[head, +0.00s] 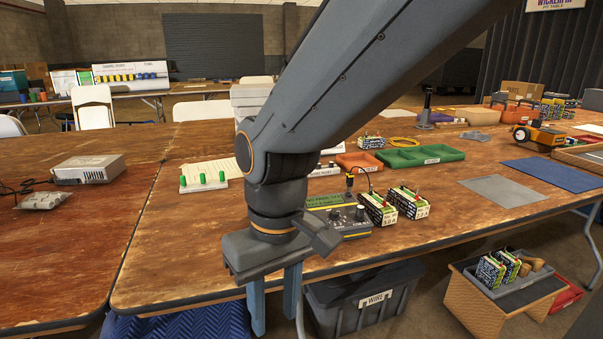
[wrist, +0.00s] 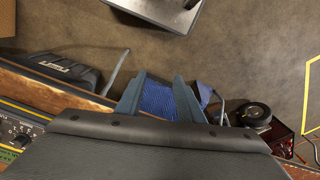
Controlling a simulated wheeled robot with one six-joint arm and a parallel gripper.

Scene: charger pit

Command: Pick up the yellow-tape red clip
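My gripper (head: 274,318) hangs off the front edge of the wooden table in the head view, fingers down and apart, with nothing between them. It is also open in the wrist view (wrist: 159,82), above a blue quilted cloth and the floor. On the table, right of my gripper, stands a charger (head: 340,215) with a green top and knobs. Beside it stand two batteries (head: 378,208) (head: 410,203) with small red parts on top. A dark lead with a yellow band (head: 350,182) rises behind the charger. I cannot make out which red part is the yellow-tape red clip.
A black bin labelled WIRE (head: 365,301) stands below the table edge. Green and orange trays (head: 425,154) and a board with green pegs (head: 203,182) lie farther back. A grey mat (head: 503,191) lies at right. The front left tabletop is clear.

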